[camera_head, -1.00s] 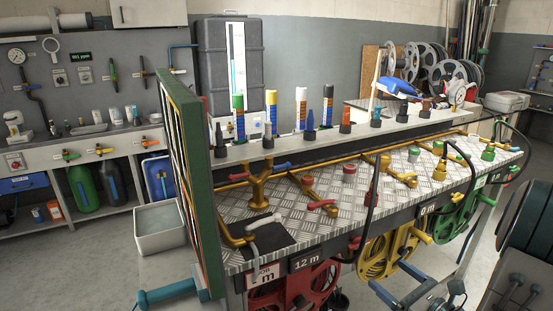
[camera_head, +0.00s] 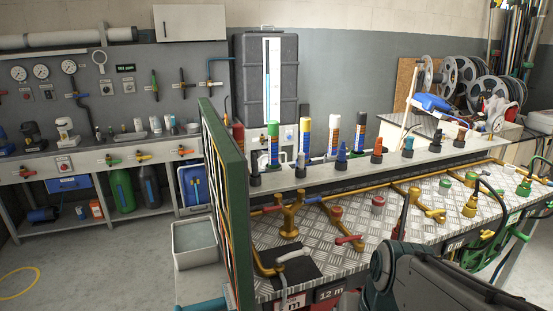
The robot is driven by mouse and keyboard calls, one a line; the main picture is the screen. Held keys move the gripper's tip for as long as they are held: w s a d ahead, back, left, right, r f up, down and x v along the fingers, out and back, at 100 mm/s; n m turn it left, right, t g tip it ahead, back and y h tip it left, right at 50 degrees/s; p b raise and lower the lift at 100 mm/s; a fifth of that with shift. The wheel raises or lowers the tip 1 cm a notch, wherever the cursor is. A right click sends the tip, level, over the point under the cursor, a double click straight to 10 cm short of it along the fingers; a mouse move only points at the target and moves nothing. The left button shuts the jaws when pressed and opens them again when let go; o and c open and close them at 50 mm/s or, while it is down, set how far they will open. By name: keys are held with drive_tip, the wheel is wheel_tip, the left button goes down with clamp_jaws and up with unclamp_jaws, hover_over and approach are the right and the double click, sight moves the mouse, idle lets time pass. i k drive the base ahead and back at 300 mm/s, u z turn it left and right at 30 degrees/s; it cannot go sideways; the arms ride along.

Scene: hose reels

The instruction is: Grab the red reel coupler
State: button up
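I cannot single out the red reel coupler for certain. Small red fittings stand on the checker-plate bench (camera_head: 385,228): a round red one (camera_head: 377,204), another red one (camera_head: 336,213) to its left, and a red lever (camera_head: 348,240) nearer the front. The red reel under the bench is out of sight behind my dark arm link at the lower right. My gripper is not visible, so its state and hold cannot be seen.
A tall green frame (camera_head: 222,190) stands at the bench's left end, beside a grey-white bin (camera_head: 194,256). Upright colored cylinders stand along the rear ledge (camera_head: 340,165). Brass pipes (camera_head: 290,222) rise from the plate.

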sight(401, 225)
drive_tip(key=z, duration=1.9)
drive_tip(key=i, duration=1.9)
drive_tip(key=u, duration=3)
